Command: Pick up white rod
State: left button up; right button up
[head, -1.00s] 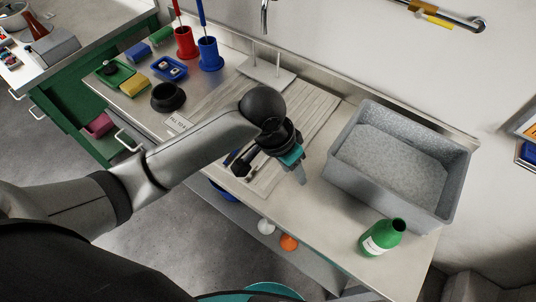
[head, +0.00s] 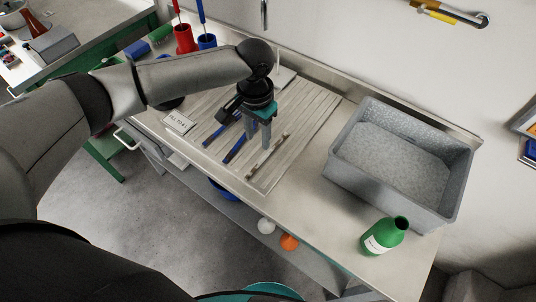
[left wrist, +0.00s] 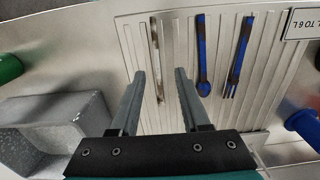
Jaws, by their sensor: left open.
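A thin whitish rod with brownish stains (head: 259,167) lies on the ribbed drainboard (head: 305,118). In the left wrist view the rod (left wrist: 156,50) runs nearly upright in the picture, its lower end between the finger lines. My left gripper (head: 258,144) points down above the drainboard close to the rod, open and empty. In the left wrist view its fingertips (left wrist: 160,76) are spread on either side of the rod's lower part, apart from it. The exact height gap is hard to tell. My right gripper is not in view.
A blue spoon (left wrist: 203,60) and a blue fork (left wrist: 239,60) lie on the drainboard beside the rod. A grey basin (head: 345,160) and a green bottle (head: 384,238) stand to the right. A small label (head: 179,122) lies at left. Bare counter lies between drainboard and basin.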

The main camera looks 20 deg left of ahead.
aim_at(261, 161)
pick_arm(q)
notch_tip(261, 161, down, 3)
jog(key=shift+f, duration=0.15)
jog(key=shift+s+d+f+b, duration=0.15)
jog(key=shift+f+b, duration=0.3)
jog(key=shift+f, duration=0.9)
jog(key=shift+s+d+f+b, duration=0.15)
jog(key=shift+f+b, duration=0.25)
jog(key=shift+f, duration=0.95)
jog(key=shift+w, duration=0.1)
jog(key=shift+c, duration=0.4)
grip_shut()
